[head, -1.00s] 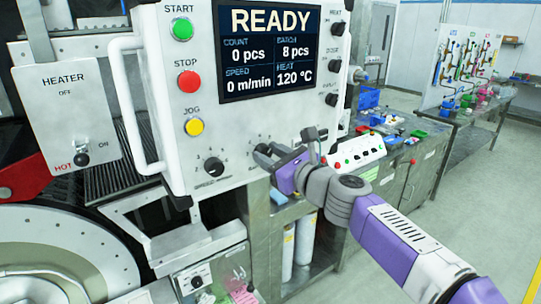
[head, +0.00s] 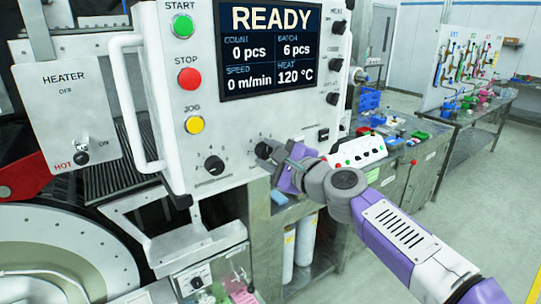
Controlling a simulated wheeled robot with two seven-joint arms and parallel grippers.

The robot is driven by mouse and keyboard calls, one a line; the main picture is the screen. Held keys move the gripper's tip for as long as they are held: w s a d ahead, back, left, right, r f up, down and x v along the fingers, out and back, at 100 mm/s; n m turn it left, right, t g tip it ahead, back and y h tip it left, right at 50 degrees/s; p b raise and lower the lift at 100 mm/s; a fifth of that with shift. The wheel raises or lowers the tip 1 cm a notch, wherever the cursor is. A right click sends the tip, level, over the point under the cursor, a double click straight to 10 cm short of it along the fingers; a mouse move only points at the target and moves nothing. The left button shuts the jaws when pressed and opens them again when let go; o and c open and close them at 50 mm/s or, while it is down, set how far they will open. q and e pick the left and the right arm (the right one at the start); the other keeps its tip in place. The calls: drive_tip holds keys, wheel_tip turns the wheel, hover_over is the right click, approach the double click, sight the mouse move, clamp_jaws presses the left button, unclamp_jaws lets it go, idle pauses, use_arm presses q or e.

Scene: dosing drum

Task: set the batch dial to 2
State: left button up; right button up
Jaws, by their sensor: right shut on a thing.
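The batch dial (head: 263,150) is a dark knob with printed marks around it, low on the right of the white control panel (head: 222,130). My right gripper (head: 272,155) is shut on this dial, and its jaws hide part of the knob and its scale. The screen (head: 268,48) above reads READY, with BATCH at 6 pcs, COUNT 0 pcs, SPEED 0 m/min and HEAT 120 °C. My left gripper is not in view.
The speed dial (head: 214,165) sits to the left of the batch dial. Green START (head: 182,26), red STOP (head: 190,78) and yellow JOG (head: 195,125) buttons line the panel's left side. A white handle (head: 128,105) juts out further left.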

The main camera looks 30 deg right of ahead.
drive_tip(key=n, duration=0.4)
drive_tip(key=shift+a+f+b, duration=0.1)
drive_tip(key=shift+b, duration=0.2)
drive_tip(key=n+h, duration=0.1)
drive_tip(key=n, duration=0.3)
drive_tip(key=shift+f+n+b, duration=0.1)
drive_tip(key=shift+n+b, duration=0.25)
drive_tip(key=shift+n, duration=0.05)
drive_tip(key=n+b, duration=0.1)
drive_tip(key=n, duration=0.3)
drive_tip(key=shift+n+h+b, duration=0.3)
drive_tip(key=shift+n+b, duration=0.3)
drive_tip(key=shift+n, duration=1.2)
drive_tip(key=o, duration=1)
drive_tip(key=shift+o, duration=0.2)
